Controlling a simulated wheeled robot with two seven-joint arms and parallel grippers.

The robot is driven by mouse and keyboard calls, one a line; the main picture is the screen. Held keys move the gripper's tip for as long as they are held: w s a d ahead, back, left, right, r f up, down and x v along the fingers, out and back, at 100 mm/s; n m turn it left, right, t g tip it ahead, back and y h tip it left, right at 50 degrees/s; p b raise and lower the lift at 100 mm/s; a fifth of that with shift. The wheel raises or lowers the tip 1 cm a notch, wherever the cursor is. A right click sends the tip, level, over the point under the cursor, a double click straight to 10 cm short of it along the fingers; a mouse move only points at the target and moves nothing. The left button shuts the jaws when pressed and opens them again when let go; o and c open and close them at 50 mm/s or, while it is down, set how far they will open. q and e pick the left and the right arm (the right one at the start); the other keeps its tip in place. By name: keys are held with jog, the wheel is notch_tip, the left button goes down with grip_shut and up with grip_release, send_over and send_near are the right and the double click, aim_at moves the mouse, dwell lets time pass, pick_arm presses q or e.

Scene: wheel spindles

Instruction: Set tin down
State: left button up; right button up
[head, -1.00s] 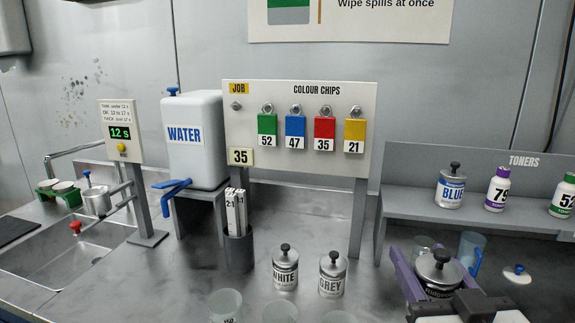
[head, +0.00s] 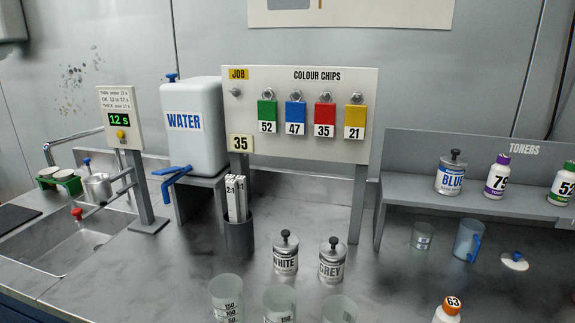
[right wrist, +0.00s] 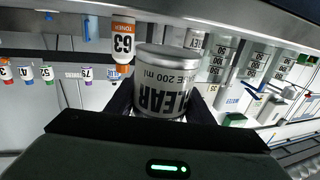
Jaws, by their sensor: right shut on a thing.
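My right gripper (right wrist: 162,98) is shut on a silver tin (right wrist: 163,68), seen in the right wrist view with one dark finger on each side. Its label reads "LEAR", partly cut by a finger, and "200 ml". I cannot tell whether its base touches the counter. In the head view neither gripper shows, and this tin is out of frame. The WHITE tin (head: 285,255) and the GREY tin (head: 331,262) stand upright on the counter. The BLUE tin (head: 450,175) stands on the toner shelf.
Clear measuring cups (head: 226,296) stand along the front. The orange-capped 63 toner bottle (head: 449,309) is at the front right; it also shows beside the held tin in the right wrist view (right wrist: 123,42). A blue-handled jug (head: 468,240) stands under the shelf. Counter (head: 390,270) right of GREY is bare.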

jog(key=shift+s+f, duration=0.25)
jog(key=shift+s, duration=0.45)
jog(key=shift+a, duration=0.1)
